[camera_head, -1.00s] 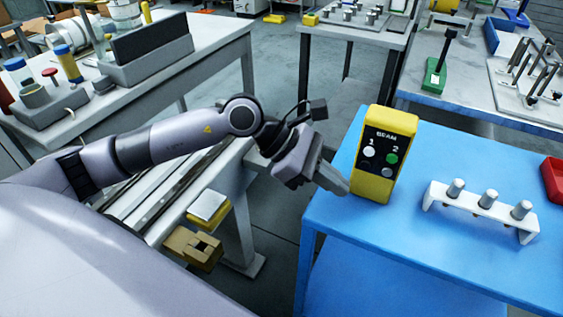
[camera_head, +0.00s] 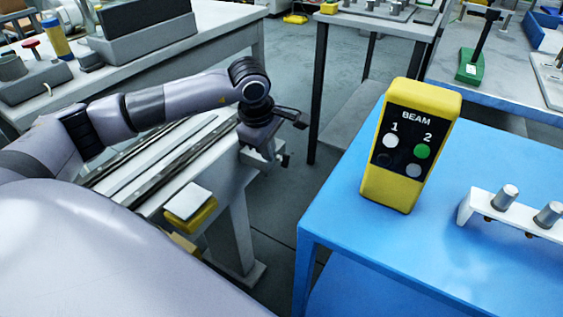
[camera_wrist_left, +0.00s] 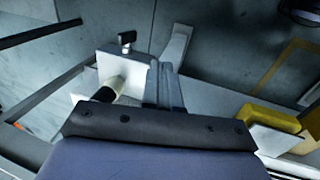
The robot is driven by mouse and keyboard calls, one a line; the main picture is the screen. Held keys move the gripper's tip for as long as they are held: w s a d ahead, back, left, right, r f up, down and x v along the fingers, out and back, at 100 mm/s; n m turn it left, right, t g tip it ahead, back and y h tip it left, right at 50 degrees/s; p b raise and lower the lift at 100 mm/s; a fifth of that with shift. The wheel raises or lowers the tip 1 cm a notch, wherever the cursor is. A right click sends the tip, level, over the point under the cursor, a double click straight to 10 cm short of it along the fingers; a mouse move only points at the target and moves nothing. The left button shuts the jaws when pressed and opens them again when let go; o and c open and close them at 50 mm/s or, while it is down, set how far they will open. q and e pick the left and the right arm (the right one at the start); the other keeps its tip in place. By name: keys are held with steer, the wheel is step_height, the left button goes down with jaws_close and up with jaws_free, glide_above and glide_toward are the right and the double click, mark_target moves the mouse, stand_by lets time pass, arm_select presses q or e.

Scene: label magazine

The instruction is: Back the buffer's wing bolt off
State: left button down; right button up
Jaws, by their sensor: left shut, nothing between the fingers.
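My left gripper (camera_head: 262,146) is over the far end of the rail bench in the head view, pointing down, its fingers largely hidden. In the left wrist view its fingers (camera_wrist_left: 166,84) are shut together and empty. A white block (camera_wrist_left: 138,72), seemingly the buffer, lies under and left of the fingers. A dark wing-shaped bolt head (camera_wrist_left: 127,38) stands out from its far side, apart from the fingers. A black-and-white cylinder (camera_wrist_left: 112,88) sits on its near side. My right gripper is not in view.
A yellow box with BEAM lamps (camera_head: 411,146) stands on the blue table (camera_head: 335,215); lamp 2 is green. A white rack with metal pegs (camera_head: 515,214) is at right. A yellow block with a white top (camera_head: 190,205) sits beside the rails (camera_head: 165,150). Floor is clear between bench and table.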

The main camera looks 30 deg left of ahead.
mark_target(281, 166)
arm_select(q)
steer(key=shift+w+a+f+b, duration=0.1)
steer(key=shift+w+f+b, duration=0.05)
steer(key=shift+w+f, duration=0.95)
steer(key=shift+w+d+f+b, duration=0.15)
steer(key=shift+w+f, duration=0.6)
steer(key=shift+f, duration=0.7)
steer(key=shift+w+a+f+b, duration=0.15)
steer(key=shift+w+f, duration=0.75)
steer(key=shift+f, duration=0.35)
steer(key=shift+f+t+b, duration=0.15)
steer(key=shift+t+b, duration=0.15)
steer(key=shift+b, duration=0.05)
steer(key=shift+w+f+t, duration=0.1)
steer(key=shift+w+t, duration=0.05)
steer(key=shift+t, duration=0.15)
steer(key=shift+w+b, duration=0.1)
steer(key=shift+b, duration=0.45)
steer(key=shift+f+b, duration=0.2)
steer(key=shift+b, duration=0.15)
steer(key=shift+s+f+b, duration=0.25)
steer(key=shift+f+b, duration=0.1)
